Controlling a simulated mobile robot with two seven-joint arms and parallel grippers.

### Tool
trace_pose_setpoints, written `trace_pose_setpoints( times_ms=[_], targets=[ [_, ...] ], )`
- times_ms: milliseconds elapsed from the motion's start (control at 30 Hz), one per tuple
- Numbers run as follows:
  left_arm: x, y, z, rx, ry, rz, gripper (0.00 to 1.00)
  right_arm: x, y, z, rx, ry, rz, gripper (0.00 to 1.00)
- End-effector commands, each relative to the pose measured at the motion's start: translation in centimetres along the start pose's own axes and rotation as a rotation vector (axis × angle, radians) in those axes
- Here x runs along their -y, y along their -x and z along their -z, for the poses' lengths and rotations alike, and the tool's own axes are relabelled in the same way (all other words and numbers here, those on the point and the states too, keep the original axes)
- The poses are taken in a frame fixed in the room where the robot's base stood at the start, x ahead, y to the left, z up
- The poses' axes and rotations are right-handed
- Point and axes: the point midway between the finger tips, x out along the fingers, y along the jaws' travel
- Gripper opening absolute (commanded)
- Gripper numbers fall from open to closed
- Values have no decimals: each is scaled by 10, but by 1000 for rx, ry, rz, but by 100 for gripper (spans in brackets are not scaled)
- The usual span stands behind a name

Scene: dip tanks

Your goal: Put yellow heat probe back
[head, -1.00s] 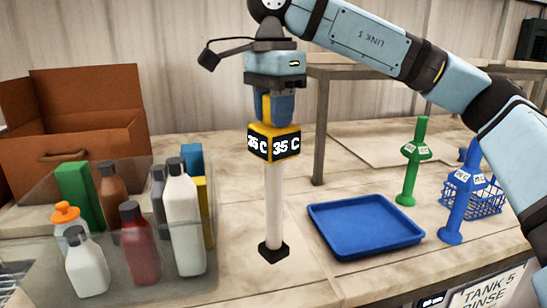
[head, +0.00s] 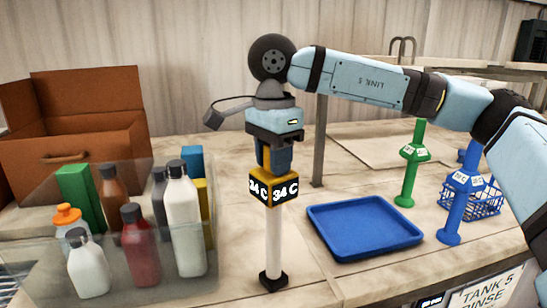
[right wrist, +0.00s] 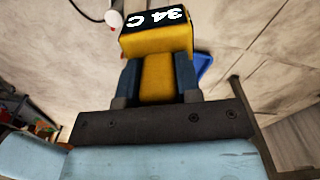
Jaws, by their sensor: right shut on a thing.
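The yellow heat probe (head: 274,235) has a yellow head with black displays reading 34 C, a white shaft and a black foot. It is upright in the head view, left of the blue tray. My right gripper (head: 274,168) is shut on the top of its yellow head from above. In the right wrist view, the yellow head (right wrist: 157,72) sits between the two blue fingers of the right gripper (right wrist: 158,80). The black foot is at the table top; I cannot tell whether it touches. My left gripper is not in view.
The blue tray (head: 364,228) is empty. A green probe (head: 411,165) and a blue probe (head: 457,205) stand to its right, by a blue basket (head: 487,199). A clear bin (head: 130,275) of several bottles stands left, before a brown box (head: 75,125).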

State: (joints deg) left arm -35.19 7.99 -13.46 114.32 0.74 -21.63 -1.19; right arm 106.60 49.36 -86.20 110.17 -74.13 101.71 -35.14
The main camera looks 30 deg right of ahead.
Motion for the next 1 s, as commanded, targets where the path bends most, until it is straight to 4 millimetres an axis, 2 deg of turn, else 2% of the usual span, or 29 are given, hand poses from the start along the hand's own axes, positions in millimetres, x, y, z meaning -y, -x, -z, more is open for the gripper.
trace_pose_setpoints(
  times_ms=[33, 100, 133, 367, 533, 667, 1000],
  targets=[
    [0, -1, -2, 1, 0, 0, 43, 0, -2, 0, 0, 0, 0, 36],
    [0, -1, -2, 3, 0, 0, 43, 0, -1, 0, 0, 0, -1, 52],
    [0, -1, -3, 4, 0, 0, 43, 0, -1, 0, 0, 0, -1, 57],
    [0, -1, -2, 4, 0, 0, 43, 0, -1, 0, 0, 0, -1, 57],
    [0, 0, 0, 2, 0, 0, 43, 0, 8, 0, 1, 0, 1, 57],
    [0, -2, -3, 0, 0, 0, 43, 0, 30, 0, 2, 0, 2, 57],
    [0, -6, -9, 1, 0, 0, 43, 0, 100, -1, 1, 2, 2, 57]
  ],
)
